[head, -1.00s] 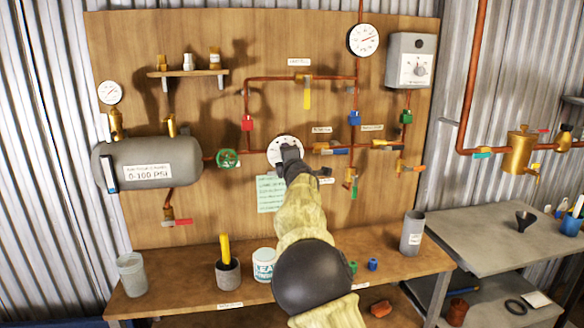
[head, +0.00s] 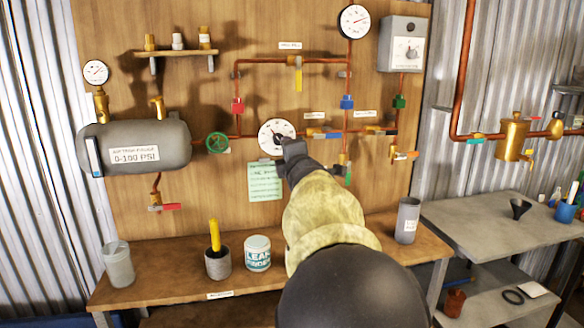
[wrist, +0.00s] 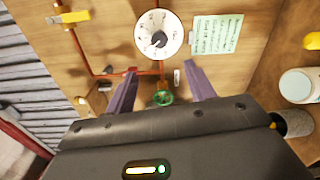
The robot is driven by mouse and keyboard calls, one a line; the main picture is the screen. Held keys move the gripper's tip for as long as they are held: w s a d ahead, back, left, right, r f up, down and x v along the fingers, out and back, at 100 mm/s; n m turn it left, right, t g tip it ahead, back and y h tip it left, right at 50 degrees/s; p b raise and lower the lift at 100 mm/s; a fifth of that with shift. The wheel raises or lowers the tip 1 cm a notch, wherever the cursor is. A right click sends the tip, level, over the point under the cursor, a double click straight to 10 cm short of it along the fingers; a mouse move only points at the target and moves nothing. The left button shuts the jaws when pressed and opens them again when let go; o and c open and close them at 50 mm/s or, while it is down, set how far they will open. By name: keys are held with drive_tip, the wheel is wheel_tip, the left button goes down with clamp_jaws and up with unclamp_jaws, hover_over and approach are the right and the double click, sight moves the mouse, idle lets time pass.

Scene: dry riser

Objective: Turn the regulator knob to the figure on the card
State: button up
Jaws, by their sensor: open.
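The regulator is a round white dial (head: 268,128) on the wooden board, with a dark knob (head: 280,140) at its middle. The dial also shows in the wrist view (wrist: 148,25), with the black knob (wrist: 158,40) uncovered; its figures are too small to read. A pale green card (head: 265,182) hangs below the dial, and in the wrist view the card (wrist: 217,34) lies right of it; its writing is unreadable. My gripper (head: 292,150) is at the dial's lower right in the head view. In the wrist view its jaws (wrist: 160,80) are apart and empty, clear of the knob.
A green handwheel (head: 217,142) sits left of the dial; copper pipes and coloured valves (head: 324,133) run right of it. A grey tank (head: 140,150) is at left. The bench below holds a white tub (head: 257,253) and a grey cup (head: 218,264).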

drive_tip(key=shift+b+v, duration=0.4)
drive_tip(key=shift+v, duration=1.05)
drive_tip(key=s+d+f+m+g+h, duration=0.25)
drive_tip(key=d+f+m, duration=0.45)
drive_tip(key=f, duration=0.4)
drive_tip(key=s+d+f+m+g+h, duration=0.2)
drive_tip(key=s+d+f+m+g, duration=0.25)
drive_tip(key=d+f, duration=0.45)
drive_tip(key=s+d+f+m+g, duration=0.2)
drive_tip(key=s+f+m+g, duration=0.2)
drive_tip(key=s+f+m, duration=0.55)
drive_tip(key=s+d+f+m+g, duration=0.1)
drive_tip(key=s+f+m+g, duration=0.15)
drive_tip(key=s+f, duration=0.8)
drive_tip(key=w+r+p+v, duration=0.1)
drive_tip(key=w+p+v, duration=0.2)
drive_tip(key=p+v, duration=1.7)
wheel_tip(320, 180, up, 4)
drive_tip(key=shift+s+f+g, duration=0.25)
drive_tip(key=shift+s+g, duration=0.2)
drive_tip(key=shift+s, duration=0.05)
drive_tip(key=shift+a+n, duration=0.1)
drive_tip(key=shift+n, duration=0.15)
